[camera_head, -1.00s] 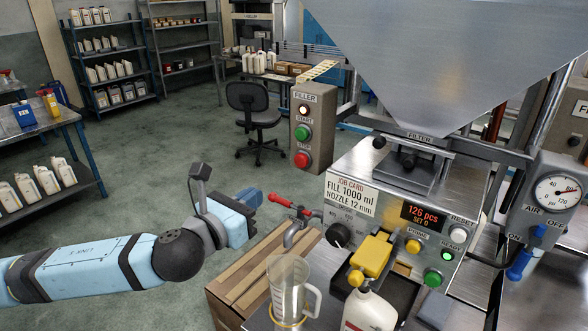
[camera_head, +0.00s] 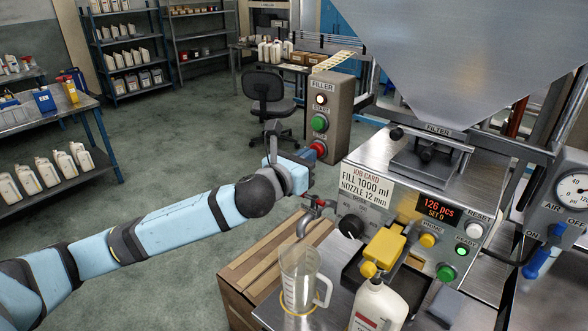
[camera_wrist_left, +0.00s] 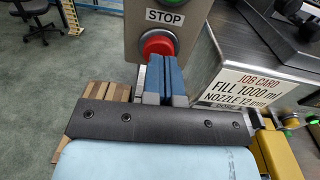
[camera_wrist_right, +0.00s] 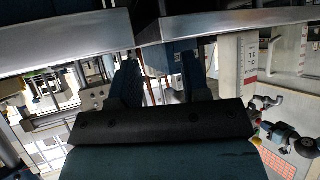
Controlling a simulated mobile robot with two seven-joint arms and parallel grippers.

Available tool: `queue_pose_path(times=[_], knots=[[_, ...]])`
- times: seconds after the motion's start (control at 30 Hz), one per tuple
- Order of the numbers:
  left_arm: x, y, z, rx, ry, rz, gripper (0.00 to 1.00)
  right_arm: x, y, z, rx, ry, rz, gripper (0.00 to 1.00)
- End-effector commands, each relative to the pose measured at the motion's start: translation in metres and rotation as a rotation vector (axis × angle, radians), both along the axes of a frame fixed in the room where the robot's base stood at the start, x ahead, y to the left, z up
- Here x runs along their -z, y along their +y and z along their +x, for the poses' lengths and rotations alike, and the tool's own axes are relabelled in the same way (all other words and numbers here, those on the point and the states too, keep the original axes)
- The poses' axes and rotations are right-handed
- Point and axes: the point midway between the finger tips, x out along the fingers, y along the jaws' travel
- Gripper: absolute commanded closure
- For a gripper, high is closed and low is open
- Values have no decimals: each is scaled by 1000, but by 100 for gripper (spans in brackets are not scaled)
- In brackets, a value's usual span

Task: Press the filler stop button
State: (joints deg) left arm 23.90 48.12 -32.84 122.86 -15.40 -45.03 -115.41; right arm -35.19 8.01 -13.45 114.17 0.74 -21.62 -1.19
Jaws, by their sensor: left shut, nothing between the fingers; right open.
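The red stop button (camera_head: 318,148) sits low on the filler control box (camera_head: 342,110), below the green start button (camera_head: 319,123). In the left wrist view the red button (camera_wrist_left: 158,45) shows under the STOP label (camera_wrist_left: 165,17). My left gripper (camera_head: 312,157) is shut and empty, its blue fingertips (camera_wrist_left: 165,65) at the button's lower edge and partly covering it. I cannot tell whether they touch it or whether it is pushed in. My right gripper (camera_wrist_right: 162,68) is open and empty in its wrist view, under a metal edge; it is not visible in the head view.
The filling machine (camera_head: 385,165) stands right of the box, its display reading 126 pcs. A red-handled tap (camera_head: 315,204), a clear jug (camera_head: 300,275) and a white bottle (camera_head: 378,308) are in front.

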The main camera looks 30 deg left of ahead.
Motion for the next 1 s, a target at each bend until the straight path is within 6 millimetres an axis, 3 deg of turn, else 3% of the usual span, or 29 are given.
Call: queue_pose_path(times=[0.47,0.73,1.0], knots=[[0,-1,9,1,0,0,100,1,1,0,-1,-1,1,57],[-4,-3,29,0,0,0,100,-19,0,1,0,-3,1,57],[-3,-2,30,-2,-5,-1,100,-16,0,0,0,-2,1,57]])
